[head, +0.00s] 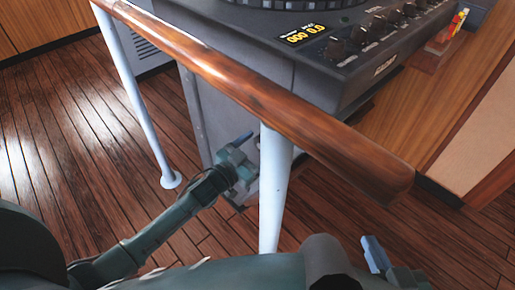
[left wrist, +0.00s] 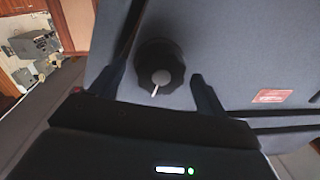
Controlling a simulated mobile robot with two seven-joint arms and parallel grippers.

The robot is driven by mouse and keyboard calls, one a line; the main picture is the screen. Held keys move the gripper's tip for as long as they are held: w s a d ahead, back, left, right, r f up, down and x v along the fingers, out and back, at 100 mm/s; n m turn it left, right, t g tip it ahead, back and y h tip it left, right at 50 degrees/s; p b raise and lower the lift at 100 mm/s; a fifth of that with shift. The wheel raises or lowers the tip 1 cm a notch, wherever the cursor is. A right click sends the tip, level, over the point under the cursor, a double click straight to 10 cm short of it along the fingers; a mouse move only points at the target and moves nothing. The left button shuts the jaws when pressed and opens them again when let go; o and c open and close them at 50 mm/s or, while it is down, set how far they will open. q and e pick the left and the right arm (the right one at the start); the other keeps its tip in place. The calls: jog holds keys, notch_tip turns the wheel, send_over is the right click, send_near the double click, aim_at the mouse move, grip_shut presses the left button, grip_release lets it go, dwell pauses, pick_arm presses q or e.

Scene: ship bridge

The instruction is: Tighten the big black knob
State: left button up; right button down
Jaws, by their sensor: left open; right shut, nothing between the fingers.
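The big black knob (left wrist: 158,65) shows in the left wrist view, on a dark grey panel, with a fluted rim and a white pointer line on its grey face. My left gripper (left wrist: 158,92) is open, with one finger to either side of the knob; I cannot tell if they touch it. In the head view my left gripper (head: 245,163) is at the lower side of the grey console (head: 207,110), beside a white rail post; the knob cannot be made out there. My right gripper (head: 376,252) is shut and empty at the bottom right.
A wooden handrail (head: 260,95) on white posts (head: 273,190) runs diagonally between me and the console. Several small knobs (head: 362,35) and a yellow-lit display (head: 303,33) are on the console top. The plank floor (head: 60,130) is clear at left.

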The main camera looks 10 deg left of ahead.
pick_arm(q)
jog(key=shift+c, duration=0.3)
jog(key=c, duration=0.9)
jog(key=shift+c, duration=0.2)
